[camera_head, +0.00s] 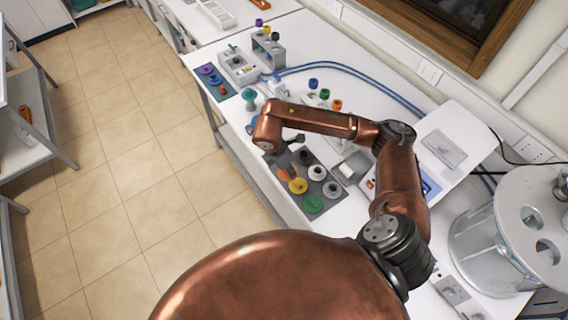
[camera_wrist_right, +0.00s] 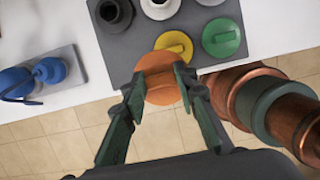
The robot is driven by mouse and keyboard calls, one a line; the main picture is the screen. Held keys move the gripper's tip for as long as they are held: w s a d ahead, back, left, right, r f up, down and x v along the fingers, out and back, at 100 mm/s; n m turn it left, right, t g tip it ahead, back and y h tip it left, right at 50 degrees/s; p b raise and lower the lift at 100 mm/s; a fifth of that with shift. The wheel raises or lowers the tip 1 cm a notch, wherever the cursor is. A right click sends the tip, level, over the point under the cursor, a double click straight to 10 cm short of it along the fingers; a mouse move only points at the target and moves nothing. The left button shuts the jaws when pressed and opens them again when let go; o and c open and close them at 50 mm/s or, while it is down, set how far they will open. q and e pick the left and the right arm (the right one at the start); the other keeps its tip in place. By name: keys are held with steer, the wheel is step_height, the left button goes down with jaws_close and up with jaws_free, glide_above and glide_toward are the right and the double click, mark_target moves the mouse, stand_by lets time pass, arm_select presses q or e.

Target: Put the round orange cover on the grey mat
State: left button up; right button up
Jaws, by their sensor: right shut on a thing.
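The round orange cover (camera_wrist_right: 160,80) is between the two fingers of my right gripper (camera_wrist_right: 158,84), which is shut on it. In the wrist view it overlaps the edge of the grey mat (camera_wrist_right: 112,62), beside the yellow cover; I cannot tell whether it touches the mat. In the head view the orange cover (camera_head: 285,175) shows partly below my right gripper (camera_head: 284,163), at the mat's left edge. The grey mat (camera_head: 326,202) lies on the white table. My left gripper is not in view.
On the mat are a yellow cover (camera_wrist_right: 174,43), a green cover (camera_wrist_right: 221,38), a dark cup-like part (camera_wrist_right: 113,12) and pale round parts. A blue object (camera_wrist_right: 48,70) on a small grey plate stands to the left. The table's front edge is close.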

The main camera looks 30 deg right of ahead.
steer(key=w+d+f, duration=0.1)
steer(key=w+f, duration=0.1)
steer(key=w+f+p, duration=0.1)
steer(key=w+f, duration=0.1)
steer(key=w+d+f, duration=0.1)
steer(key=w+f, duration=0.2)
steer(key=shift+d+p, duration=0.3)
steer(key=shift+p, duration=0.05)
step_height(320, 180, down, 2)
steer(key=shift+f+p, duration=0.1)
steer(key=shift+p, duration=0.55)
steer(key=shift+f, duration=0.5)
steer(key=shift+f, duration=0.1)
steer(key=o, duration=1.1)
